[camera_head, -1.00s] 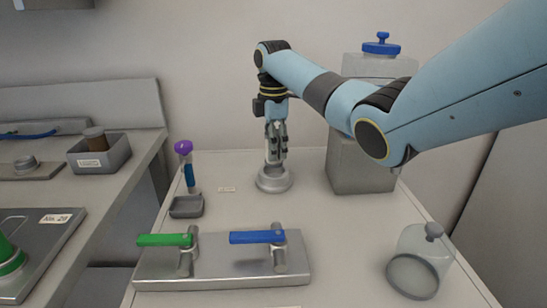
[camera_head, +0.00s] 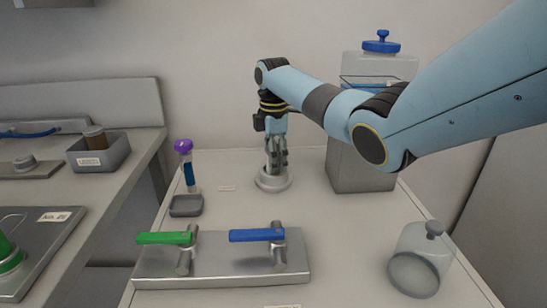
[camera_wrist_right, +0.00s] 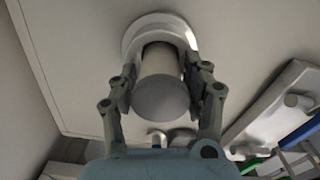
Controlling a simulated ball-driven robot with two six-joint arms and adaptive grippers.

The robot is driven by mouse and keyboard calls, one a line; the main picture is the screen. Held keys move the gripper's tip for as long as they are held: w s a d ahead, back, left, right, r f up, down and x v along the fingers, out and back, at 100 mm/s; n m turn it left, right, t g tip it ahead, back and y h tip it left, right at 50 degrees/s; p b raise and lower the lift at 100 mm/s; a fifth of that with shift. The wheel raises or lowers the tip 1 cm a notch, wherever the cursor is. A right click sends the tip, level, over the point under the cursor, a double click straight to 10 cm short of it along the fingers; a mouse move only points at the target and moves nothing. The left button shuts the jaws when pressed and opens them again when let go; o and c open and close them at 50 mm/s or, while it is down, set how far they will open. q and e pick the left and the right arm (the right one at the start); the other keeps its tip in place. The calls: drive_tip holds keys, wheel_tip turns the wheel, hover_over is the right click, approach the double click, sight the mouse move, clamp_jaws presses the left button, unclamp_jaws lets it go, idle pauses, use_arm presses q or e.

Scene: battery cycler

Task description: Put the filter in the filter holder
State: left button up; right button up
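The filter (camera_wrist_right: 163,100) is a grey cylinder that shows end-on in the right wrist view. My right gripper (camera_head: 276,165) points down, its fingers on both sides of the filter and shut on it. The filter holder (camera_head: 272,184) is a pale round base on the table, right below the fingertips. In the right wrist view its ring (camera_wrist_right: 160,22) shows around the filter's far end. The filter seems to be at or inside the ring; its lower end is hidden, so I cannot tell how deep. My left gripper is not in view.
A metal plate with a green handle (camera_head: 165,238) and a blue handle (camera_head: 257,235) lies in front. A purple-topped tube (camera_head: 184,160) stands left. A grey block (camera_head: 360,165) with a blue-lidded container (camera_head: 382,62) stands right. A glass bell (camera_head: 420,265) is front right.

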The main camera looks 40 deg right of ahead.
drive_tip(key=shift+o, duration=1.4)
wheel_tip(320, 180, up, 13)
drive_tip(key=p, duration=0.1)
drive_tip(key=shift+r, duration=0.15)
